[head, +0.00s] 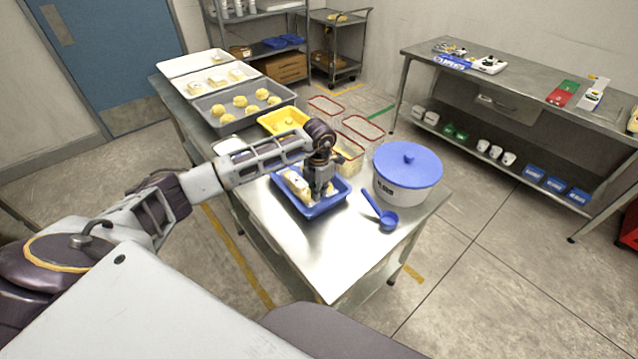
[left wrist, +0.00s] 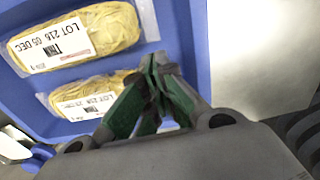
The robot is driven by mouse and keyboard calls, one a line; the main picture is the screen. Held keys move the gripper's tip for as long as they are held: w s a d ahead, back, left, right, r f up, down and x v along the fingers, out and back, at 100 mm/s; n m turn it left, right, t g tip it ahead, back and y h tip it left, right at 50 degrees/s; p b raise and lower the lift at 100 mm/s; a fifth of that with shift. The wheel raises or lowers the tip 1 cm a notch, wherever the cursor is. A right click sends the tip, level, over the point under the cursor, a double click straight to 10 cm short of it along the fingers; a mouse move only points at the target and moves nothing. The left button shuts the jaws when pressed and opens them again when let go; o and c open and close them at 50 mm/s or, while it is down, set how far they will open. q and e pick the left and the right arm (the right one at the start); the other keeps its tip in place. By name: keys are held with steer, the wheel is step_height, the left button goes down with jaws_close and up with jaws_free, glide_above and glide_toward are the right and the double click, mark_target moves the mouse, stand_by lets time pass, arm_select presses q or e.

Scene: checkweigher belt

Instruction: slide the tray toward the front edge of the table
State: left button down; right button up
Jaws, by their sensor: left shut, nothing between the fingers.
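A blue tray (head: 318,209) sits on the steel table (head: 320,255), with bare tabletop between it and the front edge. Wrapped yellow packs with white labels lie in it; two show in the left wrist view, an upper pack (left wrist: 112,27) and a lower pack (left wrist: 70,103). My left gripper (head: 320,194) points down over the right part of the tray, and its fingers are together and empty. In the left wrist view the green fingertips (left wrist: 155,75) overlap the lower pack and the tray floor (left wrist: 185,40). I cannot tell whether they touch the tray. My right gripper is out of view.
A white tub with a blue lid (head: 408,162) and a blue scoop (head: 382,213) stand right of the tray. A yellow tray (head: 270,124) and a grey tray of buns (head: 215,122) lie behind. The near tabletop is clear.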

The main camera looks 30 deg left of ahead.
mark_target(309, 206)
arm_select(q)
steer(key=shift+f, duration=0.5)
steer(key=shift+s+f, duration=0.15)
steer(key=shift+f, duration=0.05)
steer(key=shift+s+a+p, duration=0.4)
steer(key=shift+s+p, duration=0.05)
steer(key=shift+s, duration=0.4)
steer(key=shift+s+a+p, duration=0.35)
steer(key=shift+s+p, duration=0.1)
steer(key=shift+s, duration=0.35)
